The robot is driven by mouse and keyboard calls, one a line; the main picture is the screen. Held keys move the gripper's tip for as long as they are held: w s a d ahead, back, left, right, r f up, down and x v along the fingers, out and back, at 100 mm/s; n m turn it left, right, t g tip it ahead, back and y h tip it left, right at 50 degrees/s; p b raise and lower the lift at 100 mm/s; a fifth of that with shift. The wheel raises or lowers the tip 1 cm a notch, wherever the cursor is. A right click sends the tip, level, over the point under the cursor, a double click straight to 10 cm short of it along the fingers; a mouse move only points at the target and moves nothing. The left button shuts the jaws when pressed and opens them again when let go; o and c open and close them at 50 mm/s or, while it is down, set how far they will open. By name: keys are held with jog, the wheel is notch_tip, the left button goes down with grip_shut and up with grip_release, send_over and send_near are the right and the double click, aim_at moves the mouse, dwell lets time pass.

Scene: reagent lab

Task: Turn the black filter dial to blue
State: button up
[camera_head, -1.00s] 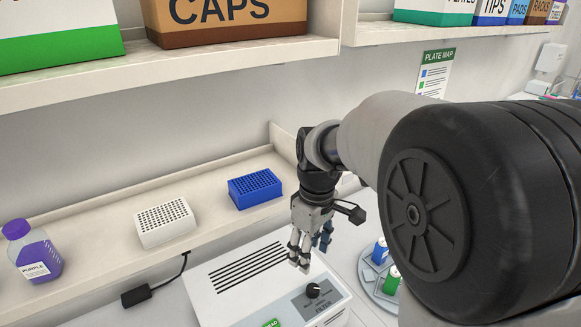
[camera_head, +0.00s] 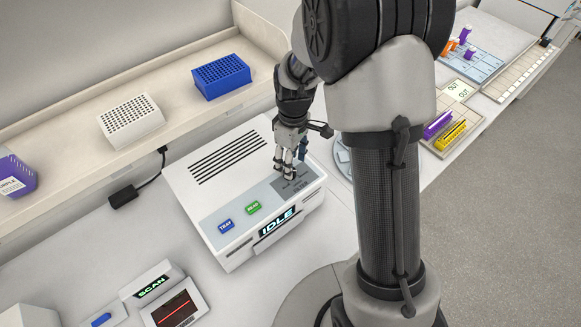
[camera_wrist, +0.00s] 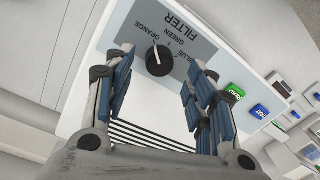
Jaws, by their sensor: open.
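The black filter dial (camera_wrist: 159,61) is on the grey FILTER panel (camera_wrist: 190,28) of a white instrument (camera_head: 225,145). Its white pointer line aims up in the wrist view, toward the ORANGE wording; GREEN and BLUE are printed further right. My gripper (camera_wrist: 158,66) is open, with one blue-padded finger left of the dial and one right of it. Contact with the dial cannot be told. In the head view my gripper (camera_head: 286,173) points down over the panel and hides the dial.
The instrument has a blue TRAY button (camera_head: 225,226), a green READ button (camera_head: 253,207) and an IDLE display (camera_head: 277,223). A blue rack (camera_head: 221,78) and a white rack (camera_head: 131,122) stand on the shelf behind. A scanner (camera_head: 174,305) is at the front left.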

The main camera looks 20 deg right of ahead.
jog(key=shift+a+f, duration=0.1)
jog(key=shift+f, duration=1.7)
jog(key=shift+c, duration=0.5)
jog(key=c, duration=1)
